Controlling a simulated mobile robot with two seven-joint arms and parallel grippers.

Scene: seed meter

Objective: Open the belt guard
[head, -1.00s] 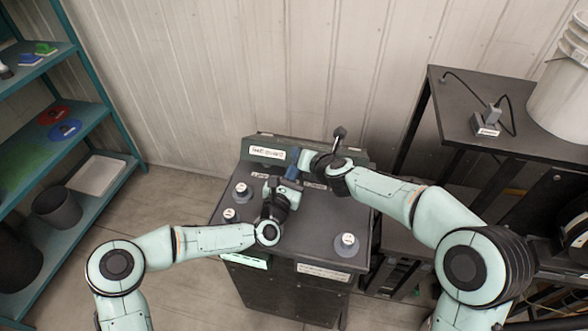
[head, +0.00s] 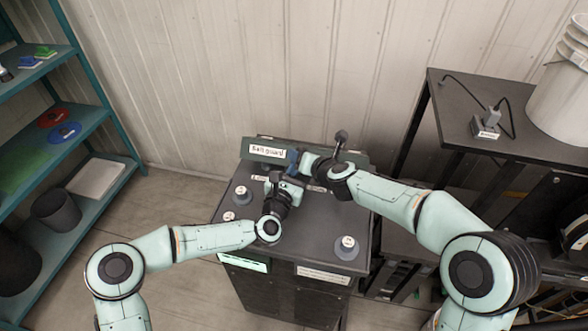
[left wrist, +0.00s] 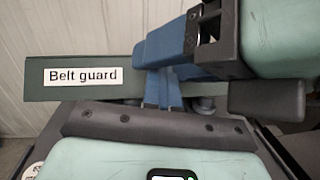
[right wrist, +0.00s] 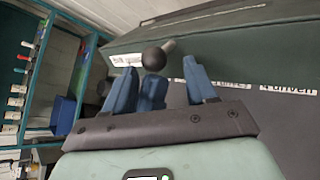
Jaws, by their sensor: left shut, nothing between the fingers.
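The belt guard (head: 305,158) is a dark green panel along the back of the dark machine top, with a white "Belt guard" label (head: 266,152). It also shows in the left wrist view (left wrist: 38,90). My left gripper (left wrist: 162,98) is shut, its blue fingers together in front of the guard, right of the label. My right gripper (right wrist: 162,85) is open beside it, with its fingers apart. A black ball knob on a grey stem (right wrist: 153,59) shows between the right fingers in that view. Whether either gripper touches the guard is unclear.
The machine top (head: 310,228) carries several round white-capped knobs, one at right (head: 347,247). A teal shelf (head: 80,135) stands at left. A dark table (head: 500,125) with a plug device (head: 486,127) and white buckets stands at right. My two wrists are very close together.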

